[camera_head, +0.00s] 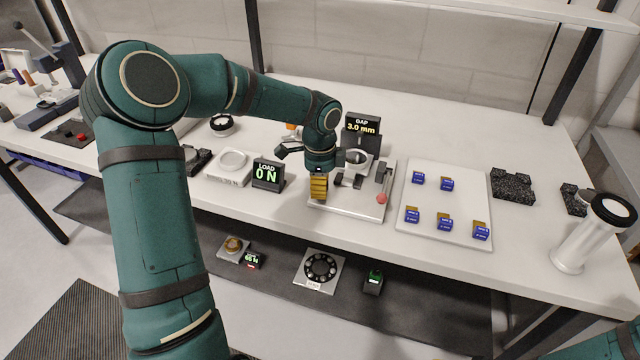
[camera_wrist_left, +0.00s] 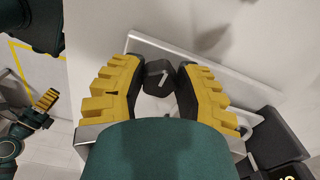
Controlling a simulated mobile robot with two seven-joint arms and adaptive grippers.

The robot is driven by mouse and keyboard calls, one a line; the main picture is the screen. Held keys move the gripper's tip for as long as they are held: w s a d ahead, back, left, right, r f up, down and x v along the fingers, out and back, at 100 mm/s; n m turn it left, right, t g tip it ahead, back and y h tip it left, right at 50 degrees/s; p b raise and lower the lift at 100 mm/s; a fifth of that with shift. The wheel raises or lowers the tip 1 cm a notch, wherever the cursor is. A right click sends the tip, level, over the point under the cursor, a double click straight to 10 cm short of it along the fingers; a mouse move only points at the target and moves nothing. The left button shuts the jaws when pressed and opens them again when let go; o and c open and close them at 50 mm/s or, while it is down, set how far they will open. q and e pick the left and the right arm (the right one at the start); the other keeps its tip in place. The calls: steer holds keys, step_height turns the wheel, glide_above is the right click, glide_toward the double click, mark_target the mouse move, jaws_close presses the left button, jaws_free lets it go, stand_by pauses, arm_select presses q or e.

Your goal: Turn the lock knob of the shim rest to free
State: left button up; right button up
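The shim rest is a light plate fixture (camera_head: 350,208) in the middle of the bench. A black faceted knob with a white index mark (camera_wrist_left: 160,77) sits between the yellow fingers of my left gripper (camera_wrist_left: 160,75) in the left wrist view. The pads close in on both sides of it and appear to touch it. In the head view my left gripper (camera_head: 318,187) points down over the left part of the fixture and hides the knob. My right gripper (camera_wrist_left: 43,104) shows small at the left of the wrist view, away from the bench; its opening is unclear.
A gap display (camera_head: 361,128) reading 3.0 mm stands behind the fixture. A red-ball lever (camera_head: 381,198) is at its right. A load display (camera_head: 268,175) reading 0 N stands at the left. A white tray (camera_head: 437,206) with several blue blocks lies to the right.

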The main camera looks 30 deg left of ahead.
arm_select(q)
jaws_close()
steer(key=shift+n, duration=0.3)
steer(key=n, duration=0.3)
steer(key=shift+s, duration=0.1)
steer(key=n, duration=0.5)
steer(key=shift+d+n, duration=0.1)
steer(key=shift+n, duration=0.3)
steer(key=n, duration=0.4)
steer(key=shift+s+d+f+n+p, duration=0.1)
steer(key=shift+n+p, duration=0.2)
steer(key=shift+n, duration=1.9)
